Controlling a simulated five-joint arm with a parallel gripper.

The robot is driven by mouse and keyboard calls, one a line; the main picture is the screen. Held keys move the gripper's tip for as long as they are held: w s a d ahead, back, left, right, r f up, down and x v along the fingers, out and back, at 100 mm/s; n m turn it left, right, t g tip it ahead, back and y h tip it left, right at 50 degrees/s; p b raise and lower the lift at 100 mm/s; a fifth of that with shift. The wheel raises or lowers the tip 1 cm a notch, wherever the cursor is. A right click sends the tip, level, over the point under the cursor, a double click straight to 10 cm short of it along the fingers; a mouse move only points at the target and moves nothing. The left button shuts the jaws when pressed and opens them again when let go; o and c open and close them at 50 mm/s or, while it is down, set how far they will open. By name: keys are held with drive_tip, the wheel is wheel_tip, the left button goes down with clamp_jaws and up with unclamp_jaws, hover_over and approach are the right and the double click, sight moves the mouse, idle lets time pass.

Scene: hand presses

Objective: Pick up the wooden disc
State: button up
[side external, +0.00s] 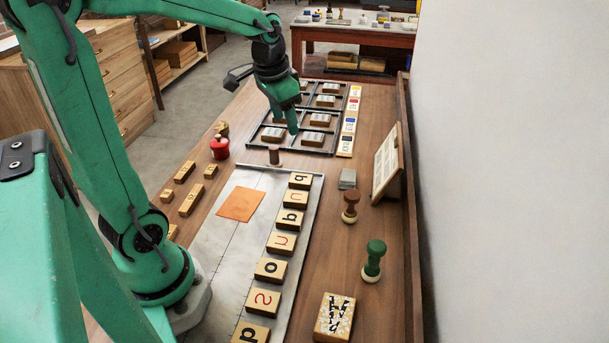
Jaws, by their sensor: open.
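A small brown round wooden piece (274,155) stands at the far end of the grey metal plate (205,240). It is the closest match to the wooden disc, but it is too small to tell its exact shape. My green gripper (287,125) points down above the near side of the black divided tray (257,138), beyond and slightly right of the wooden piece. The gripper is open and apart from that piece. I see nothing held between its fingers, though the gap is partly hidden.
A row of letter blocks (270,269) runs along the plate's right side, beside an orange sheet (240,204). A red pot (220,148) stands left. Brown (350,207) and green (373,260) handled stamps stand right, near a tilted board (387,162) and the wall.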

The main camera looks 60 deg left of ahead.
drive_tip(key=w+a+f+g, duration=0.2)
drive_tip(key=w+a+f, duration=0.3)
drive_tip(key=a, duration=0.4)
hover_over(274, 147)
drive_tip(key=shift+m+g+h, duration=0.3)
drive_tip(key=shift+h, duration=0.1)
drive_tip(key=f, duration=0.8)
drive_tip(key=shift+s+a+f, duration=0.1)
drive_tip(key=shift+s+f, duration=0.1)
drive_tip(key=shift+s, duration=0.05)
drive_tip(key=shift+w+f, duration=0.15)
drive_tip(key=shift+f, duration=1.8)
drive_tip(key=shift+w+f, duration=0.1)
drive_tip(key=shift+f, duration=1.85)
drive_tip(key=c, duration=1.1)
